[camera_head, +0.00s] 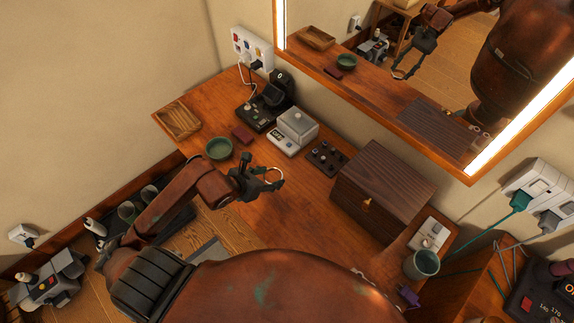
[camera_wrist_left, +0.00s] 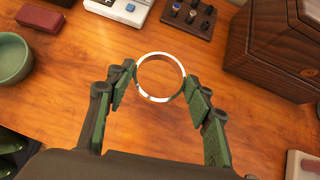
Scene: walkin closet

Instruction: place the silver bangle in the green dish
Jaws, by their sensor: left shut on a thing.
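The silver bangle (camera_wrist_left: 160,98) is a thin shiny ring held between the two fingers of my left gripper (camera_wrist_left: 158,90) in the left wrist view. In the head view my left gripper (camera_head: 262,182) is shut on the bangle (camera_head: 275,175) above the wooden desk. The green dish (camera_head: 219,148) is a small round bowl on the desk, to the left of and beyond the gripper. The dish also shows at the left edge of the left wrist view (camera_wrist_left: 12,58). The dish looks empty in the head view. My right gripper is not seen.
A dark red block (camera_head: 242,135) lies near the dish. A wooden tray (camera_head: 179,119), a grey scale (camera_head: 294,130), a dark peg board (camera_head: 327,157) and a big wooden box (camera_head: 383,190) stand along the desk (camera_head: 290,217). A mirror is on the wall behind.

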